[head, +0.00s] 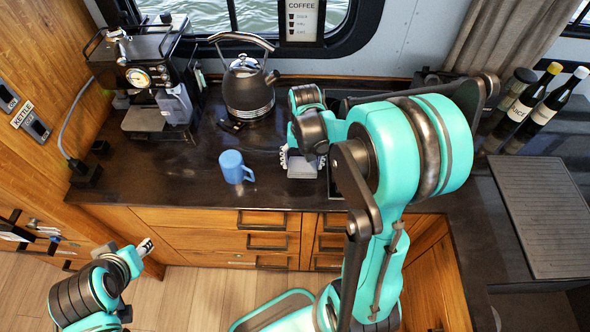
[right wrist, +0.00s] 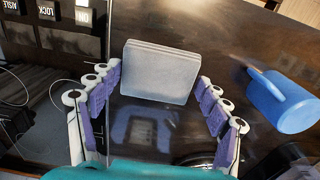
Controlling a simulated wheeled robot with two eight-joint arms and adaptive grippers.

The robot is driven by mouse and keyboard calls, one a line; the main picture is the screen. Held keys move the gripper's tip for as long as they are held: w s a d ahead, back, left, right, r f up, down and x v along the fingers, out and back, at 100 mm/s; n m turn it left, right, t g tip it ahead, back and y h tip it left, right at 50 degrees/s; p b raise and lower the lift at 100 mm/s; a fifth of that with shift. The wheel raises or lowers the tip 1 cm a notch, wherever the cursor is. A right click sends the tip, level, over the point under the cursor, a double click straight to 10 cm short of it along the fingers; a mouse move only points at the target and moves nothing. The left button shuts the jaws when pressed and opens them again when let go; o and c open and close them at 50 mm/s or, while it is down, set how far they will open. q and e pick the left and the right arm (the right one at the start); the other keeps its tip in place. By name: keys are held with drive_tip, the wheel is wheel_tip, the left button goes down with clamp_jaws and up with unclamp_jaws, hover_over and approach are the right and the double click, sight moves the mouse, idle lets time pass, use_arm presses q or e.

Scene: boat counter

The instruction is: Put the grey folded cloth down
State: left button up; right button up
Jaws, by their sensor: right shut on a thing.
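The grey folded cloth (right wrist: 160,72) sits between the two fingertips of my right gripper (right wrist: 159,80) in the right wrist view, with both fingers against its sides. In the head view my right gripper (head: 301,163) is low over the dark counter, right of the blue mug, with the cloth (head: 303,169) partly hidden by the arm. I cannot tell whether the cloth touches the counter. My left gripper (head: 145,246) is at the lower left, off the counter, too small to tell its state.
The blue mug (head: 232,167) stands left of the right gripper and shows in the right wrist view (right wrist: 283,100). A kettle (head: 247,90) and coffee machine (head: 150,80) stand behind. Bottles (head: 530,108) and a ribbed mat (head: 548,215) are at right. Counter around the mug is bare.

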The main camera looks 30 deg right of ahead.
sight(295, 161)
drive_tip(key=shift+w+a+f, duration=0.35)
drive_tip(key=shift+w+f, duration=0.1)
drive_tip(key=shift+w, duration=0.15)
drive_tip(key=shift+w+a+f, duration=0.3)
drive_tip(key=shift+w+f, duration=0.15)
drive_tip(key=shift+w, duration=0.15)
wheel_tip(295, 161, down, 3)
drive_tip(key=shift+f+b, duration=0.1)
drive_tip(key=shift+b, duration=0.6)
drive_tip(key=shift+f, duration=0.4)
drive_tip(key=shift+r, duration=0.1)
drive_tip(key=o, duration=1)
drive_tip(key=shift+f, duration=0.2)
drive_tip(key=shift+r, duration=0.1)
